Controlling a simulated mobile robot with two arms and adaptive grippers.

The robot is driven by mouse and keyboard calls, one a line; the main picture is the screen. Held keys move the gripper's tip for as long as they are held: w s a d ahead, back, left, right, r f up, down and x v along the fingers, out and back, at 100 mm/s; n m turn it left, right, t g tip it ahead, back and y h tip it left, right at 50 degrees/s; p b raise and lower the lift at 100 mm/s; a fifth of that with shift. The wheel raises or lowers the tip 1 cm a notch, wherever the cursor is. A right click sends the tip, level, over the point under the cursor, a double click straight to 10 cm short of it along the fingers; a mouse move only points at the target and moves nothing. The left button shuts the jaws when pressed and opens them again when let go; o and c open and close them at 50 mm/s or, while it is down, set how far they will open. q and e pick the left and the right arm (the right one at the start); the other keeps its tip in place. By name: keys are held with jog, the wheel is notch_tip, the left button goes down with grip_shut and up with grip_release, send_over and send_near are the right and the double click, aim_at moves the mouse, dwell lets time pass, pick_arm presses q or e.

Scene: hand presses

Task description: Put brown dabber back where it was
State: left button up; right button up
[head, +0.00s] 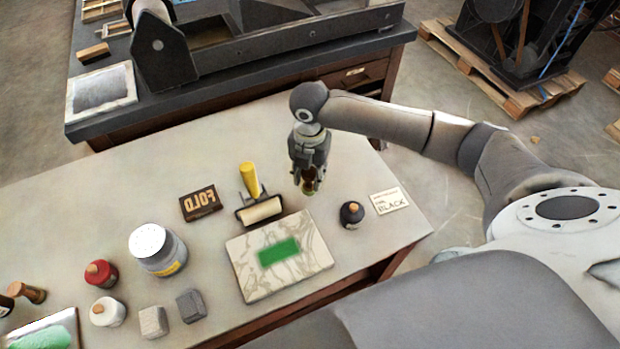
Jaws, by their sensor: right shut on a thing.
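My right gripper (309,168) points down above the back right part of the pale table. It is shut on a small brown thing, which appears to be the brown dabber (309,187). The fingers hide most of it. It is right of the yellow-handled roller (254,195) and behind the marbled slab (322,256) with its green patch. I cannot tell how far it is above the table. A black dabber (351,214) stands right of the slab; a red dabber (101,274) and a white dabber (107,312) stand at the left. My left gripper is out of view.
A card reading BLACK (389,201) lies beside the black dabber. A FOLD block (200,203), a white-lidded jar (158,250) and two grey blocks (153,321) stand left of the slab. A press bench (230,85) is behind. Bare tabletop lies around the gripper.

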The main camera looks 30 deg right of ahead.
aim_at(310, 181)
notch_tip(310, 181, down, 2)
jog(key=shift+d+f+p, duration=0.1)
jog(key=shift+f+p, duration=0.1)
jog(key=shift+p, duration=0.3)
jog(key=shift+f, duration=0.45)
jog(key=shift+f, duration=0.1)
jog(key=o, duration=1)
notch_tip(310, 181, up, 12)
jog(key=shift+r+b, duration=0.15)
jog(key=shift+b, duration=0.85)
